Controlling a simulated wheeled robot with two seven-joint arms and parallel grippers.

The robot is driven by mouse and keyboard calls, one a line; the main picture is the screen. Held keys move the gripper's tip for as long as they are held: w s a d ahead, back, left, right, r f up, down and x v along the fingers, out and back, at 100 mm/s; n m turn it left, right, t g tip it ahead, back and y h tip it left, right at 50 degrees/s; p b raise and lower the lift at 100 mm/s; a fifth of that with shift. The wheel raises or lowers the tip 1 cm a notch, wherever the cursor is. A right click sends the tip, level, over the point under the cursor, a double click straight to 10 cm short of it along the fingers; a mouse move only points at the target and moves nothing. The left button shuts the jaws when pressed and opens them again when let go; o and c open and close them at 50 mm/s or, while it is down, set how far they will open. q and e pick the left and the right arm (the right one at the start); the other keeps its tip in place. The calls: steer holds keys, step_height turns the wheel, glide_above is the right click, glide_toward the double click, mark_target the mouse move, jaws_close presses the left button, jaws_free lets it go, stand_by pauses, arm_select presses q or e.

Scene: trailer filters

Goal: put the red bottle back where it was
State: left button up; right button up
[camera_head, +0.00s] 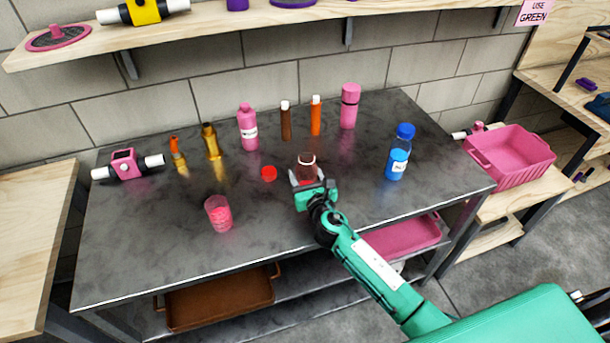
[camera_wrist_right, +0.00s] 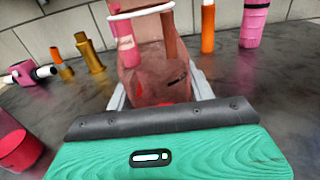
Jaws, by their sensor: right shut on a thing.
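The red bottle (camera_head: 307,162) is a see-through reddish container with a pale ring around its open top. It stands upright between the fingers of my right gripper (camera_head: 306,180), at the middle of the dark table. The right wrist view shows the bottle (camera_wrist_right: 155,65) close up, with my right gripper (camera_wrist_right: 160,100) shut on it. Its lower part is hidden by the gripper, so I cannot tell whether it touches the table. A small red cap (camera_head: 268,173) lies on the table just left of it. My left gripper is not in view.
On the dark table (camera_head: 150,240) stand a pink cup (camera_head: 218,214), a blue bottle (camera_head: 398,152), a pink bottle (camera_head: 247,127), a pink flask (camera_head: 349,106), and brown (camera_head: 286,120) and orange (camera_head: 315,116) tubes. The front right surface is clear. A pink basket (camera_head: 512,158) sits at the right.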

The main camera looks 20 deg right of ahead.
steer(key=o, duration=1.2)
steer(key=shift+f, duration=0.15)
steer(key=shift+c, duration=0.2)
steer(key=shift+s, duration=0.15)
steer(key=s, duration=0.6)
steer(key=s+b, duration=0.1)
steer(key=s, duration=0.4)
steer(key=shift+s+d+r, duration=0.2)
steer(key=shift+s, duration=0.2)
